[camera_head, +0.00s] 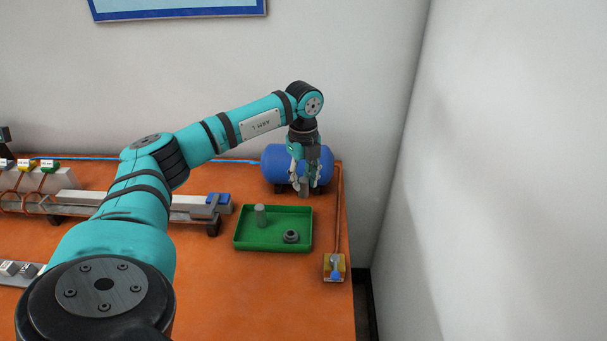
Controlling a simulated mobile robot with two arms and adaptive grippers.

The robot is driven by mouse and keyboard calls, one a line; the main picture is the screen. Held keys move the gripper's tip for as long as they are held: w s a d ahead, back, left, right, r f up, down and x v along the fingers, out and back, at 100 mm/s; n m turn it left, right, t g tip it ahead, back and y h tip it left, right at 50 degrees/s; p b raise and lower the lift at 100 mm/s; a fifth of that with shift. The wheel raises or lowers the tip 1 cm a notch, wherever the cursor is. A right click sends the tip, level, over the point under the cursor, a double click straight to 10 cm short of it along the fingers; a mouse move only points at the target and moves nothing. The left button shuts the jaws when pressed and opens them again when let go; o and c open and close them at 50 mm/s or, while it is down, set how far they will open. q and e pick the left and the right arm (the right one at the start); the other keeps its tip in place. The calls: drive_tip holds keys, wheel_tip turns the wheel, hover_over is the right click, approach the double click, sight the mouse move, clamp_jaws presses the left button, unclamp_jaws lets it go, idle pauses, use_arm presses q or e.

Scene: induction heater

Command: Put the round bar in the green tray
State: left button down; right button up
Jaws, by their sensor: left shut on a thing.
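The green tray (246,243) lies on the orange table, right of its middle. A grey round bar (261,215) stands upright in the tray's left part. A dark grey ring-shaped part (291,237) lies in its right part. My left gripper (303,187) points down behind the tray's back right edge, in front of the blue tank. It is shut on a small greyish bar-like piece (304,189), partly hidden by the fingers. I cannot tell its full shape. My right gripper is not in view.
A blue tank (270,165) stands behind the gripper. A small yellow valve block (334,268) with a copper pipe is at the table's right edge. A grey rail with a blue end (212,203) lies left of the tray. A white wall is at right.

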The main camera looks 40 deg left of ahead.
sight(303, 196)
use_arm(q)
wheel_tip(303, 196, down, 3)
drive_tip(key=shift+a+r+b, duration=0.1)
drive_tip(key=shift+b, duration=0.85)
wheel_tip(303, 196, down, 3)
drive_tip(key=shift+r+b, duration=0.2)
drive_tip(key=shift+b, duration=0.85)
drive_tip(key=shift+f, duration=0.35)
drive_tip(key=shift+w+f+b, duration=0.1)
drive_tip(key=shift+f+b, duration=0.4)
drive_tip(key=shift+f, duration=0.85)
drive_tip(key=shift+f+b, duration=0.2)
drive_tip(key=shift+b, duration=0.1)
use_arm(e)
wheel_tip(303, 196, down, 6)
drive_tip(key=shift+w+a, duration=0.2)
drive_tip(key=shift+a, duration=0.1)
